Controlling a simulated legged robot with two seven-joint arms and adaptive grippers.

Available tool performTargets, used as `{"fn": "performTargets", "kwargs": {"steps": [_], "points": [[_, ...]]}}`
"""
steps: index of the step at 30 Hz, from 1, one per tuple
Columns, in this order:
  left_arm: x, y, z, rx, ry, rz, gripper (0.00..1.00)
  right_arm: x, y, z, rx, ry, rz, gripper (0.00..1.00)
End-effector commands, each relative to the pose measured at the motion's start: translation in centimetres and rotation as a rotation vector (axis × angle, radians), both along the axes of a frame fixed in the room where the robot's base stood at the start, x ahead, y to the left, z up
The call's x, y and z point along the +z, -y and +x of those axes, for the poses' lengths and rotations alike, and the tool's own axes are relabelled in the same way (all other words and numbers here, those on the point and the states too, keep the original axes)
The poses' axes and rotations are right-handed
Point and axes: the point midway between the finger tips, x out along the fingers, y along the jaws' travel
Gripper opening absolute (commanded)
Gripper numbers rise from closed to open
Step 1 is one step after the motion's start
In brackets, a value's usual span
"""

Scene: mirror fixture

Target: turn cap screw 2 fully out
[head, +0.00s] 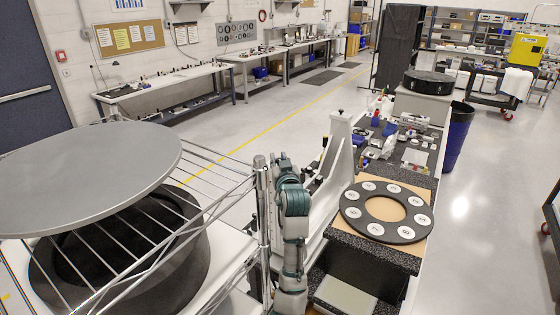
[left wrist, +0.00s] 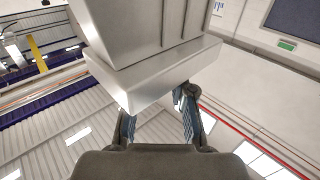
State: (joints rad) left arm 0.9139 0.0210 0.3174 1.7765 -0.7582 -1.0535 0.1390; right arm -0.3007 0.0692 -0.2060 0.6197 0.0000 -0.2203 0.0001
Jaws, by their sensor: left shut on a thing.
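In the left wrist view my left gripper (left wrist: 155,104) points up, its two fingers below a light grey block (left wrist: 165,75). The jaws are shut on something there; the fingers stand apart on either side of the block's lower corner. A small dark part (left wrist: 187,92) shows by the right fingertip, too small to name. I cannot make out cap screw 2 or its number. In the head view my teal and grey arm (head: 291,205) stands upright beside a pale upright fixture (head: 338,148); the fingertips are not clear there. My right gripper is not in view.
A black ring (head: 351,213) with several white numbered discs lies on a tan board right of the arm. Behind it is a cluttered black bench top (head: 416,156). A large grey disc (head: 80,175) and metal rods (head: 215,205) stand close at left. Open floor lies beyond.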

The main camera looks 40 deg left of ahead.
Motion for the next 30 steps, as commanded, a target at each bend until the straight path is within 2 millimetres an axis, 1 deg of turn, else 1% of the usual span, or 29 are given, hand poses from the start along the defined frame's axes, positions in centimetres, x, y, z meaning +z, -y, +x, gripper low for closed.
{"fn": "performTargets", "kwargs": {"steps": [1,6,9,21,30], "points": [[-0.6,0.1,0.2,0.000,-0.011,-0.007,0.00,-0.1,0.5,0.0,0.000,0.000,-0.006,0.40],[-0.7,0.2,0.2,0.037,-0.013,-0.010,0.00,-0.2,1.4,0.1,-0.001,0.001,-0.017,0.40],[-0.8,0.3,0.4,0.083,-0.015,-0.010,0.00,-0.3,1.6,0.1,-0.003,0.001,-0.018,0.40],[-0.9,0.3,0.3,0.390,-0.013,-0.007,0.00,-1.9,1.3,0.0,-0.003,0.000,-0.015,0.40],[-0.7,0.2,0.2,0.588,-0.010,-0.006,0.00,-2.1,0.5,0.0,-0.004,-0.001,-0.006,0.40]]}}
